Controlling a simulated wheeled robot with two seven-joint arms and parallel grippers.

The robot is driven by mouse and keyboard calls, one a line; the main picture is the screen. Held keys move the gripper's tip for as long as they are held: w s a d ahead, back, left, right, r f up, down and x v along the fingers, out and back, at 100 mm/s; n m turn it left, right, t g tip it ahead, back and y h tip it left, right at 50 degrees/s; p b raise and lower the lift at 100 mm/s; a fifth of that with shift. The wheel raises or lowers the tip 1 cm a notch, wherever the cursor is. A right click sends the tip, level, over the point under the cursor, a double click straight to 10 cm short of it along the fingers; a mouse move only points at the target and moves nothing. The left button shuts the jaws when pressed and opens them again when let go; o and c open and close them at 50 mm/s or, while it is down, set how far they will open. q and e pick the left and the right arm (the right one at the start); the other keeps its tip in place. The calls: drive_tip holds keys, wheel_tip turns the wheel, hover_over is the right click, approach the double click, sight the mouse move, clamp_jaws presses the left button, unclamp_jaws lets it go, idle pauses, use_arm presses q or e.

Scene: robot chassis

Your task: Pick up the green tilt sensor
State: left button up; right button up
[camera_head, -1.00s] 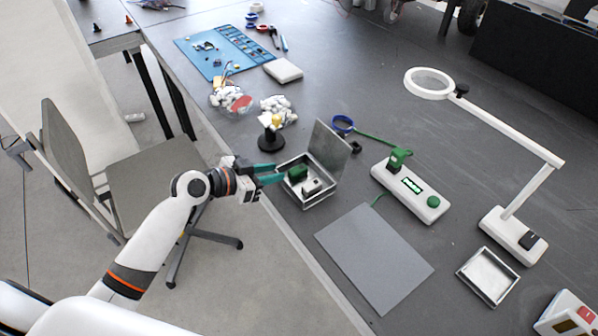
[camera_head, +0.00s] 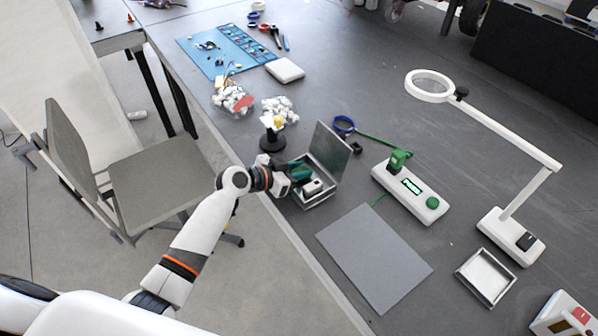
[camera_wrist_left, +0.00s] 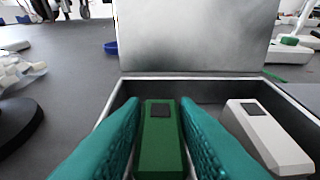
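The green tilt sensor (camera_wrist_left: 158,145), a green block with a dark square on top, lies in the left part of an open metal box (camera_head: 322,200). A white block (camera_wrist_left: 268,135) with a similar dark square lies to its right in the box. My left gripper (camera_head: 300,172) reaches into the box with its teal fingers. In the left wrist view the fingers (camera_wrist_left: 160,108) stand on both sides of the green sensor, with narrow gaps at the tips; they are open. In the head view the gripper mostly hides the sensor. My right gripper is not in view.
The raised box lid (camera_head: 330,150) stands behind the gripper. A black stand (camera_head: 272,140) is close to the left of the box. A white device with green parts (camera_head: 410,190), a grey mat (camera_head: 375,258) and a magnifier lamp (camera_head: 510,235) lie to the right.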

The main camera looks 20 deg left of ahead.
use_arm(q)
clamp_jaws()
